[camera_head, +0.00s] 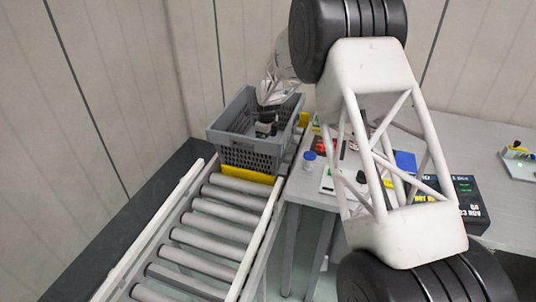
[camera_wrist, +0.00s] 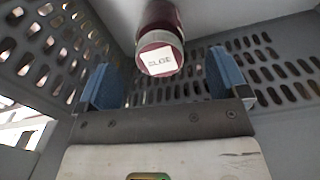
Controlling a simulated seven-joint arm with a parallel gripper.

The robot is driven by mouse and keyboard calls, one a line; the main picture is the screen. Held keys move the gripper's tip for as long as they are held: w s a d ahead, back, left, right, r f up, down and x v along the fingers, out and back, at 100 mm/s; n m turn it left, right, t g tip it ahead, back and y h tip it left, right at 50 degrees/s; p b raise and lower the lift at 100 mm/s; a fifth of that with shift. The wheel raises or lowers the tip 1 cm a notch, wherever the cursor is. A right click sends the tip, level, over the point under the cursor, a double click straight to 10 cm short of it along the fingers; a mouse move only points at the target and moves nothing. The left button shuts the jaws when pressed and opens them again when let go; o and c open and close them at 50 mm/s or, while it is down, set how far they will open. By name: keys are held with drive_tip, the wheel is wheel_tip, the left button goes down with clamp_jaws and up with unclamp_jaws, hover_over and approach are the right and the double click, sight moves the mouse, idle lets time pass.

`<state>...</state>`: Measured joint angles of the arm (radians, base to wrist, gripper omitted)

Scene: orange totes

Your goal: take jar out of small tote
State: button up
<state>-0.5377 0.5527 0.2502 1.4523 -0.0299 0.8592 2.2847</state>
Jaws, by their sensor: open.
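The small tote is grey, with slotted walls, and stands on the roller conveyor in the head view (camera_head: 240,150). Its slotted wall also fills much of the wrist view (camera_wrist: 275,72). A dark red jar (camera_wrist: 160,18) with a pale lid edge and a white label lies or stands inside the tote, its labelled end facing the camera. My gripper (camera_wrist: 163,82) is open, its two blue fingers on either side of and just short of the jar's labelled end. In the head view my gripper (camera_head: 266,122) reaches down into the tote; the jar is not distinguishable there.
A grey table (camera_head: 440,150) stands right of the conveyor with a blue-capped container (camera_head: 309,160), a black box (camera_head: 465,200) and several small items. The conveyor rollers (camera_head: 205,235) in front of the tote are empty. A panelled wall stands close behind and left.

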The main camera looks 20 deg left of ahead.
drive_tip(key=shift+f, duration=2.4)
drive_tip(key=c, duration=1.2)
